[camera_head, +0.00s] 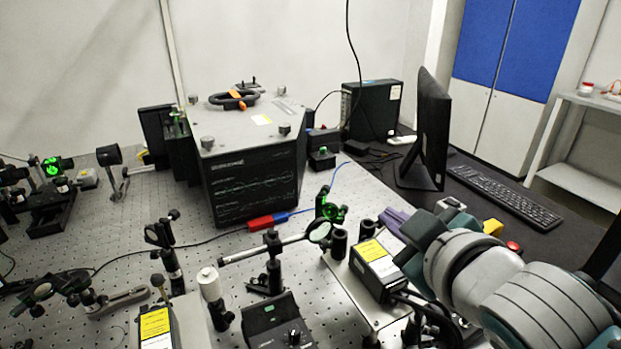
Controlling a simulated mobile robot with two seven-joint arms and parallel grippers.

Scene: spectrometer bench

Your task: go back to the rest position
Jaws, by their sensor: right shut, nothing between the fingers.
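My right arm comes in from the lower right. Its gripper (418,240) is over the right part of the optical bench, near the yellow-labelled box and below the monitor. It is shut and empty, and its fingertips are partly hard to make out. My left gripper is not in view.
The perforated bench (352,200) carries a large dark spectrometer box (253,175), a yellow-labelled box (376,268), a black controller (277,322) and several optic posts. A monitor (428,130) and keyboard (505,197) stand on the dark desk at right. A red button (513,246) is near my arm.

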